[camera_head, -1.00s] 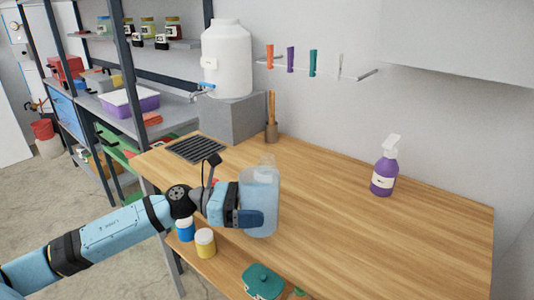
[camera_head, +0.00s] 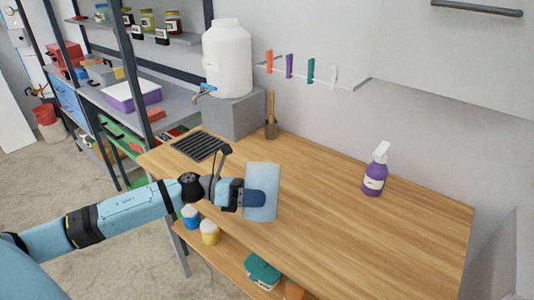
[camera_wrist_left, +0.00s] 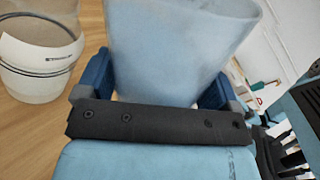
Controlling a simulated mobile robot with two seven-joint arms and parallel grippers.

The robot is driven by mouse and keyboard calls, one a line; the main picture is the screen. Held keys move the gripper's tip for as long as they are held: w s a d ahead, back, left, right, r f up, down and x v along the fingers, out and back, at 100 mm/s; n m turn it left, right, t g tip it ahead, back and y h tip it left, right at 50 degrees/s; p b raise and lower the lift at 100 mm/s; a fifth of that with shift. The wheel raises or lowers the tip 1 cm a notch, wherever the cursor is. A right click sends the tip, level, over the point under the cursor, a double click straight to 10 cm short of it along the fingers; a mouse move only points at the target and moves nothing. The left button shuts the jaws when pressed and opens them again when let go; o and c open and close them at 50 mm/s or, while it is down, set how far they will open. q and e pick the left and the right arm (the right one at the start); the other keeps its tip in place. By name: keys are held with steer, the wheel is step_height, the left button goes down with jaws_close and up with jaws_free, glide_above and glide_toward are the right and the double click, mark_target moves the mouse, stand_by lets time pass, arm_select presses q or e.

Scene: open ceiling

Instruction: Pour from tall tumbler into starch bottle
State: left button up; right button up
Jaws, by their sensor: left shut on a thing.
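My left gripper (camera_head: 258,199) is shut on the tall tumbler (camera_head: 262,178), a pale blue translucent vessel, and holds it roughly upright over the wooden worktop. In the left wrist view the tumbler (camera_wrist_left: 180,50) fills the middle, between the blue fingers of my gripper (camera_wrist_left: 158,90). Its contents cannot be made out. To its left in that view stands a clear vessel (camera_wrist_left: 38,72) with a white label and a dark ring, apart from the tumbler. It looks like the starch bottle, but I cannot read the label. In the head view it is not visible. My right gripper is out of view.
A purple spray bottle (camera_head: 375,172) stands at the right of the worktop (camera_head: 340,225), with bare wood around it. A white tapped container (camera_head: 228,58) stands on a grey block (camera_head: 232,115) at the back. Blue and yellow jars (camera_head: 209,233) sit on the lower shelf.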

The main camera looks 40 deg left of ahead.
mark_target(246, 176)
arm_select(q)
steer(key=shift+w+r, duration=0.1)
steer(key=shift+r, duration=0.15)
steer(key=shift+w+a+r+n+p, duration=0.1)
steer(key=shift+r+n+p, duration=0.2)
steer(key=shift+r+p, duration=0.2)
steer(key=shift+r, duration=0.1)
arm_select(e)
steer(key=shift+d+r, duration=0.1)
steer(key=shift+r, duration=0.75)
arm_select(q)
steer(key=shift+w+r+n+p, duration=0.15)
steer(key=shift+r+n+p, duration=0.15)
steer(key=shift+p, duration=0.5)
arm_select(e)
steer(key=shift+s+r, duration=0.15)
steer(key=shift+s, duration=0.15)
arm_select(q)
steer(key=shift+a+r+p, duration=0.1)
steer(key=shift+r+p, duration=0.05)
steer(key=shift+p, duration=0.25)
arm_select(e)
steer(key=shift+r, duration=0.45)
arm_select(q)
steer(key=shift+r+n+p, duration=0.1)
steer(key=shift+n+p, duration=0.2)
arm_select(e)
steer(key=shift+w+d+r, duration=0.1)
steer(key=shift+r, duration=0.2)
